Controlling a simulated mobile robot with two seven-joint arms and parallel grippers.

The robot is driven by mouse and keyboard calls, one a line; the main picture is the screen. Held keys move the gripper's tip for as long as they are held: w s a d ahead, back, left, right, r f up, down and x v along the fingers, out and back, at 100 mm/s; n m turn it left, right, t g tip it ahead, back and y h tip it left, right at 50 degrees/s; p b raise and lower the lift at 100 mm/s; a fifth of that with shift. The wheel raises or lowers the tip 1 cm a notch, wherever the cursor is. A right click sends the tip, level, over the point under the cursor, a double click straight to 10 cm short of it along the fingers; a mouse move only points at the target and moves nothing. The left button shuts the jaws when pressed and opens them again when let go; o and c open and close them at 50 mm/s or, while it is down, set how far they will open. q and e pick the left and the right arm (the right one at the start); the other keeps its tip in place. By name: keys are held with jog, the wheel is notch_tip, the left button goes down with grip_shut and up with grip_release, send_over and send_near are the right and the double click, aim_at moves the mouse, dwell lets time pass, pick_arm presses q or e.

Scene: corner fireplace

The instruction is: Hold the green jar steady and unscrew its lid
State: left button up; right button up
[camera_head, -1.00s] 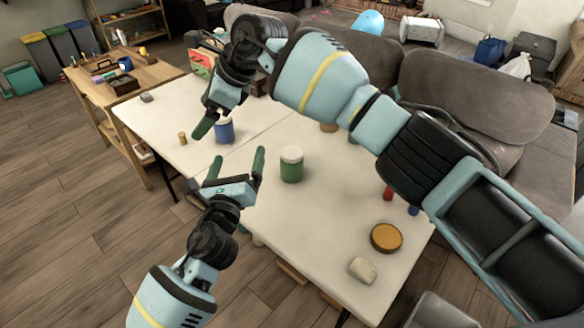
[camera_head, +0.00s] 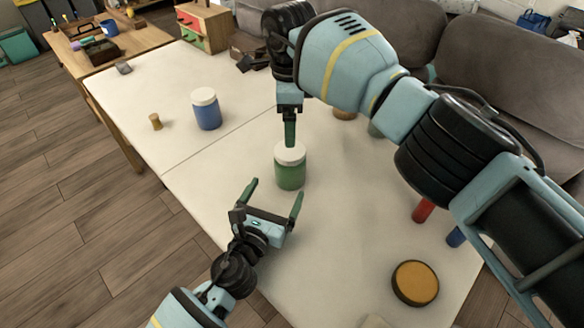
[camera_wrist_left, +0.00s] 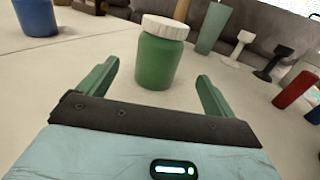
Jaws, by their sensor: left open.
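The green jar (camera_head: 290,176) with its white lid (camera_head: 290,154) stands upright on the white table. My left gripper (camera_head: 275,189) is open, low at the table, its fingers pointing toward the jar. In the left wrist view the jar (camera_wrist_left: 160,62) stands just beyond and between the open fingers, apart from both, with its lid (camera_wrist_left: 166,27) on. My right gripper (camera_head: 290,132) points down from above, its green fingertip right over the lid. Its fingers line up edge-on, so their opening is hidden, and contact with the lid is unclear.
A blue jar (camera_head: 206,110) with a white lid and a small tan cylinder (camera_head: 155,122) stand left on the table (camera_head: 240,290). A round orange-topped item (camera_head: 415,283), a red cylinder (camera_head: 423,211) and a blue one (camera_head: 456,237) are at the right. A grey sofa (camera_head: 500,75) borders the back.

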aim_at(284, 174)
pick_arm(q)
jog(key=shift+w+r, duration=0.2)
pick_arm(e)
jog(key=shift+s+a+r, duration=0.1)
jog(key=shift+r, duration=0.1)
pick_arm(q)
jog(key=shift+x, duration=3.65)
pick_arm(e)
jog(key=shift+f, duration=0.1)
pick_arm(q)
jog(key=shift+c, duration=0.4)
jog(key=c, duration=1.2)
jog(key=o, duration=1.3)
jog(key=shift+s, duration=0.15)
jog(key=shift+s+a+f, duration=0.1)
jog(key=shift+s+a, duration=0.1)
jog(key=shift+s, duration=0.15)
pick_arm(e)
jog(key=shift+r, duration=0.3)
pick_arm(q)
jog(key=p+v, duration=0.1)
jog(key=v, duration=0.5)
jog(key=shift+s+a, duration=0.1)
jog(key=shift+s, duration=0.3)
pick_arm(e)
notch_tip(284, 174, up, 2)
jog(key=shift+r, duration=0.1)
